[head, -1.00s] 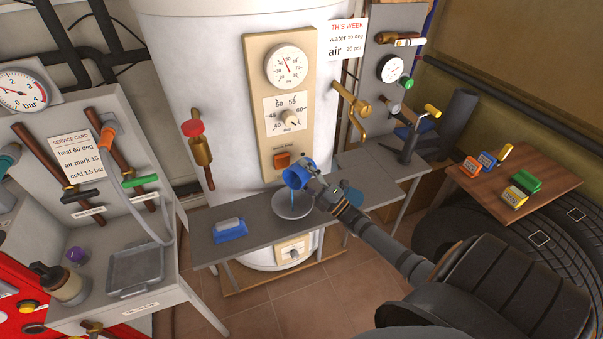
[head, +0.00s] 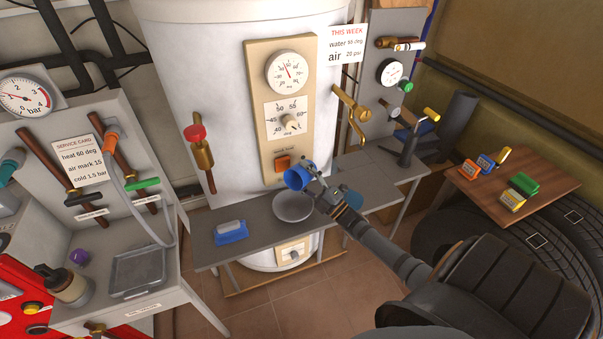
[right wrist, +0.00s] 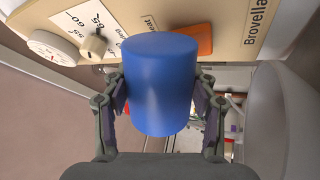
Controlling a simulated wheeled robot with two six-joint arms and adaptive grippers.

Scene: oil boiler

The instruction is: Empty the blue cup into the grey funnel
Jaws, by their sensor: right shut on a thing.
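The blue cup (head: 297,178) is in my right gripper (head: 316,188), in front of the white tank. It is tipped over, its mouth facing left and partly toward the head camera. The grey funnel (head: 293,208) shows as a wide round bowl just below the cup; the two look apart. No stream shows between them. My left gripper is not in view.
An orange switch (head: 282,163) and dial panel (head: 253,100) are close behind the cup.

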